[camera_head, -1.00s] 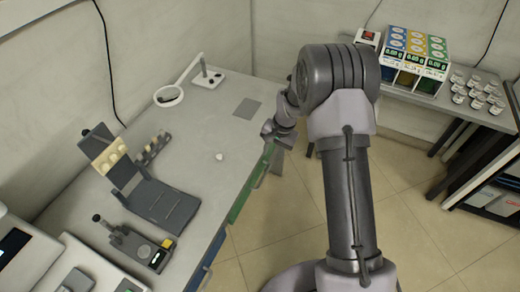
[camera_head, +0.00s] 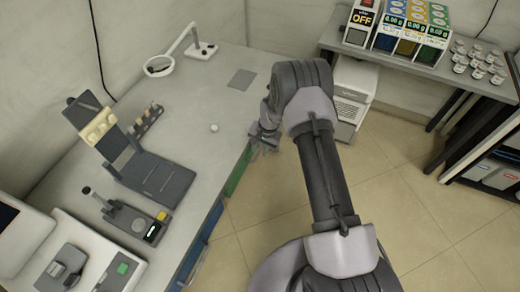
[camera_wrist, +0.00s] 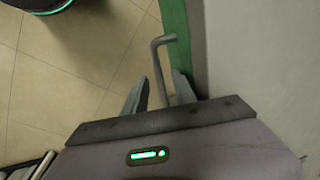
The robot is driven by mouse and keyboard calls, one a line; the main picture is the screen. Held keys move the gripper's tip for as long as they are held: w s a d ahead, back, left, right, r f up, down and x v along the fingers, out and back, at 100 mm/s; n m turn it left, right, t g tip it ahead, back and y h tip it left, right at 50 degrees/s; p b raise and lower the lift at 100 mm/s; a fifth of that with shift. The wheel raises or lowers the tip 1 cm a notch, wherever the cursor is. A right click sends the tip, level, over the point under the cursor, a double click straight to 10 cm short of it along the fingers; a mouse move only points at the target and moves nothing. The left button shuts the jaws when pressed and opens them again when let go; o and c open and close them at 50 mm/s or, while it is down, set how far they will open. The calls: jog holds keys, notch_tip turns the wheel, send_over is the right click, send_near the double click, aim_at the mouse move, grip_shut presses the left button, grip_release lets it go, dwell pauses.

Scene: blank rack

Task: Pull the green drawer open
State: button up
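The green drawer (camera_head: 238,172) is in the side of the grey bench, below the top edge, and looks closed in the head view. Its green front (camera_wrist: 174,25) and grey bent bar handle (camera_wrist: 158,60) show in the wrist view. My gripper (camera_head: 264,144) is beside the bench edge near the far end of the green front. In the wrist view my gripper (camera_wrist: 160,90) is open, its two fingers apart with the handle's bar reaching between them. I cannot tell whether either finger touches the handle.
A blue drawer (camera_head: 203,240) sits nearer along the same bench side. The bench top (camera_head: 215,95) holds a dark stand, a magnifier lamp and instruments. A white cabinet (camera_head: 352,95) stands under the right-hand table (camera_head: 415,78). The tiled floor (camera_head: 375,190) between is open.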

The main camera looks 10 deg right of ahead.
grip_shut()
dwell(1.4)
